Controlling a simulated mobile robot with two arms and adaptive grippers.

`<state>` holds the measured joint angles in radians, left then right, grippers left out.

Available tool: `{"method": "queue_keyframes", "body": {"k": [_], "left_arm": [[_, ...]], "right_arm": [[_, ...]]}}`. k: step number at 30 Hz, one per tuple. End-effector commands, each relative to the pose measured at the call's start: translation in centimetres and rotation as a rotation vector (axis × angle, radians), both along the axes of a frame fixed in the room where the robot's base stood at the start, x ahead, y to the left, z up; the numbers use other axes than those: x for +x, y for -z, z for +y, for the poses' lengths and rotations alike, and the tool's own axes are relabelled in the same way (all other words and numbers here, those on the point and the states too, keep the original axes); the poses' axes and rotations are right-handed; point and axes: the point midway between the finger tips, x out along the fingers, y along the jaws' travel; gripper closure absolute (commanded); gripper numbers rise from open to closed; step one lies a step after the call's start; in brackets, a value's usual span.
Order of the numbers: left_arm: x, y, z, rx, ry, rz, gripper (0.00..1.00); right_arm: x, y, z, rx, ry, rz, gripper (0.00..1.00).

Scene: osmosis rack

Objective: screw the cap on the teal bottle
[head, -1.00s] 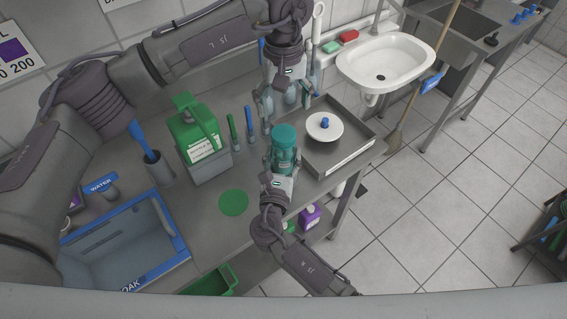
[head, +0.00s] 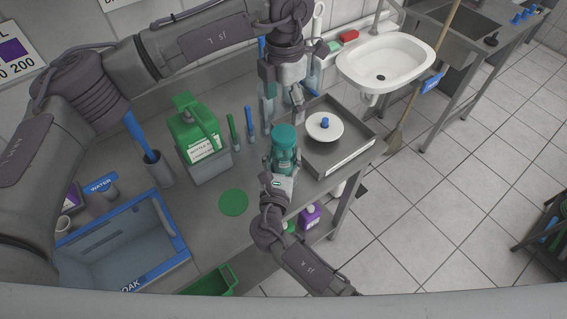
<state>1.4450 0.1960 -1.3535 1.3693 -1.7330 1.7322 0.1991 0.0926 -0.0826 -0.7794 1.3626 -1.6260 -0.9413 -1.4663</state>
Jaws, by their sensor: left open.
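The teal bottle (head: 285,156) stands upright near the front of the steel bench. A wide teal cap (head: 284,133) sits on top of it; I cannot tell how tightly it is seated. My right gripper (head: 283,163) comes from the front and has its fingers around the bottle's body, shut on it. My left gripper (head: 283,98) is open and empty, pointing down above and behind the bottle, apart from the cap.
A green jug (head: 193,130), a green disc (head: 233,202) and a blue-rimmed basin (head: 163,273) are left. Pale bottles stand behind my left gripper.

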Motion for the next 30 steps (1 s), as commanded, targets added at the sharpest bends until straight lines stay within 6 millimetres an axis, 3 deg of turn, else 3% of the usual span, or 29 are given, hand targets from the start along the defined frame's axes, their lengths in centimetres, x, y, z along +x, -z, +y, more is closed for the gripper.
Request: {"method": "queue_keyframes", "body": {"k": [21,30], "left_arm": [[0.03,0.00,0.10,-0.001,-1.762,0.000,0.15],[0.06,0.02,0.13,-0.002,-2.265,0.001,0.15]], "right_arm": [[-0.01,0.05,-0.02,0.000,0.000,0.001,1.00],[-0.01,0.05,-0.02,0.000,0.000,0.001,1.00]]}}
